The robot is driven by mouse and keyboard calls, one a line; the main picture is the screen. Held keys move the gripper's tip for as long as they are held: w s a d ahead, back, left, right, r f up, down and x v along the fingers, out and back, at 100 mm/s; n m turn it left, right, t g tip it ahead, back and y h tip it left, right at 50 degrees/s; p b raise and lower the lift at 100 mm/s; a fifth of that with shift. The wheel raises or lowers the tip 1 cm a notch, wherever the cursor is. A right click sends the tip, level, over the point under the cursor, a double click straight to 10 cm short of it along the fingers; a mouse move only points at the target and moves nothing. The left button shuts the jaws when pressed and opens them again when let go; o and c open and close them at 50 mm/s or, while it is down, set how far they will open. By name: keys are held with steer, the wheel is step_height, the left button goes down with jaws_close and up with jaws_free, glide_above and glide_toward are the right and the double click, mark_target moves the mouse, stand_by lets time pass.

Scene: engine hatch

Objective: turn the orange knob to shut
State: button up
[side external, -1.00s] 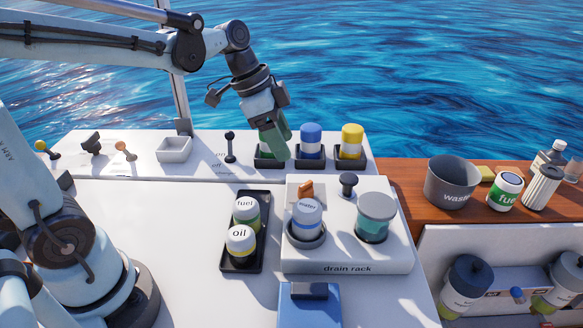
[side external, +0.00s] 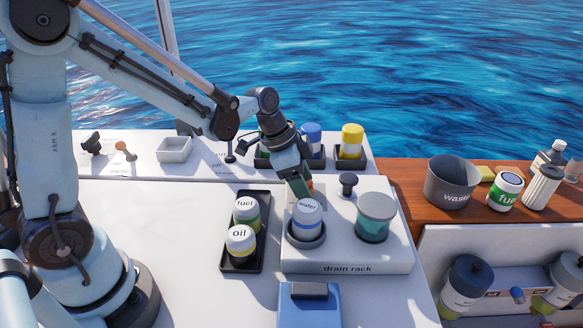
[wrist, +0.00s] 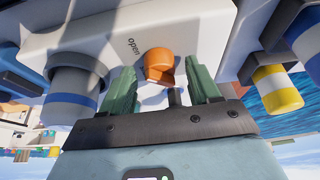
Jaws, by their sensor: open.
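The orange knob (wrist: 159,66) sits on the white drain rack (side external: 345,268), with the word "open" printed beside it in the wrist view. In the side view only a sliver of the knob (side external: 309,184) shows behind my gripper (side external: 301,189). In the wrist view my gripper (wrist: 160,84) is open, its two green fingers on either side of the knob. The knob appears in the gap near the fingertips; I cannot tell whether a finger touches it.
The water bottle (side external: 307,214) stands in the rack close in front of my gripper. A teal-filled jar (side external: 375,220) and a black knob (side external: 348,182) are to the right. Fuel (side external: 246,212) and oil (side external: 240,243) bottles stand in a black tray at left. A yellow-capped bottle (side external: 352,138) is behind.

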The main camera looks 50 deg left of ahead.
steer(key=shift+f, duration=0.1)
steer(key=shift+c, duration=0.2)
steer(key=c, duration=1)
steer(key=shift+n, duration=0.3)
steer(key=n, duration=0.2)
steer(key=n+t+y, duration=0.1)
steer(key=n, duration=0.1)
steer(key=shift+d+y, duration=0.2)
steer(key=shift+y, duration=0.1)
steer(key=n+y, duration=0.1)
steer(key=n, duration=0.3)
steer(key=shift+d+n+y, duration=0.1)
steer(key=shift+n+y, duration=0.3)
steer(key=n+y, duration=0.1)
steer(key=n, duration=0.3)
steer(key=shift+d+y, duration=0.1)
steer(key=shift+y, duration=0.3)
steer(key=shift+n+g+y, duration=0.5)
steer(key=shift+n, duration=1.7)
